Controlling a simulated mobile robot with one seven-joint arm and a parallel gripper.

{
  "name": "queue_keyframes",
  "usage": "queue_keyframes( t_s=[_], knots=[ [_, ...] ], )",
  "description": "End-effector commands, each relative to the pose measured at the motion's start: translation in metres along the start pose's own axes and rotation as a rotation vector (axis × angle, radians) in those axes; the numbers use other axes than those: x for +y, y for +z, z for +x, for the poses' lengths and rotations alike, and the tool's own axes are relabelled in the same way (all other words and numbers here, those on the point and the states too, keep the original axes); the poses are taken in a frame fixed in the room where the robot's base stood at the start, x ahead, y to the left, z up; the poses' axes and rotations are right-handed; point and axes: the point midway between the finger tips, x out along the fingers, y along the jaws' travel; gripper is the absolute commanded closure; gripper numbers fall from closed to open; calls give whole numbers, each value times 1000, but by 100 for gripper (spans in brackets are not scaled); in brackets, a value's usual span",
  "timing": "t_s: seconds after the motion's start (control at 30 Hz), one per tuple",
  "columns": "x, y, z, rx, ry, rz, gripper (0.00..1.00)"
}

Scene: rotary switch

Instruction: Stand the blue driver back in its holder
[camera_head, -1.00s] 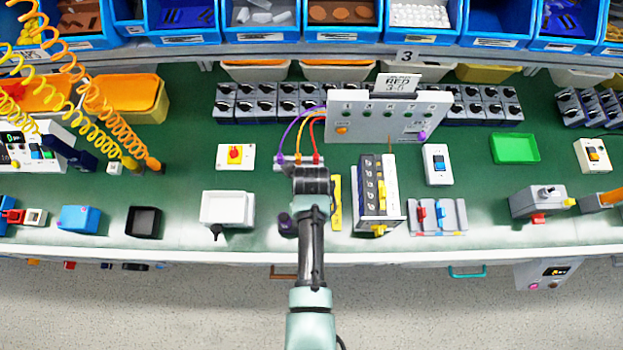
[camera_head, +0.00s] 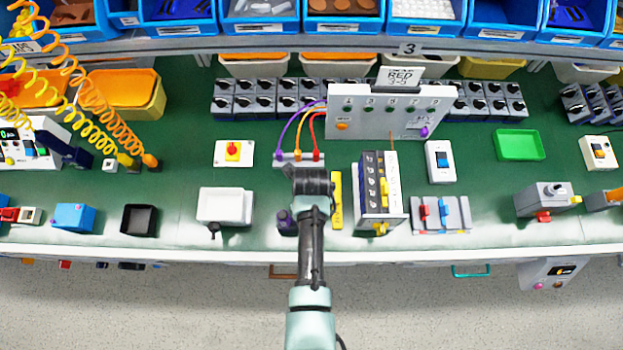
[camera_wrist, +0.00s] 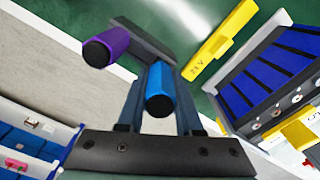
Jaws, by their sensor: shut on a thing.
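In the wrist view the blue driver (camera_wrist: 160,88) stands end-on between the two dark fingers of my gripper (camera_wrist: 162,72), which is shut on its handle. The dark holder (camera_wrist: 146,37) lies just beyond the fingers. A purple driver (camera_wrist: 105,47) stands at the holder's left end. I cannot tell whether the blue driver's shaft is inside the holder, as the handle and fingers hide it. In the head view the holder (camera_head: 288,228) shows partly beside my dark wrist, near the bench's front edge; the blue driver is hidden there.
A yellow bar (camera_head: 337,200) lies on the green bench just right of my wrist. A grey unit with a dial row (camera_head: 373,185) stands right of it. A white tray (camera_head: 226,204) stands left. A terminal strip with purple, orange and red leads (camera_head: 298,157) sits behind.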

Motion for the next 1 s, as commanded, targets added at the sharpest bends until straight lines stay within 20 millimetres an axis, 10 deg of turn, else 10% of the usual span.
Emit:
queue_keyframes(
  t_s=[0.7,0.73,0.9,1.0],
  knots=[
    [0,0,23,-1,0,0,100],
    [0,0,21,-1,-1,0,60],
    [0,0,21,-1,0,0,31],
    [0,0,21,-1,0,0,31]
  ],
)
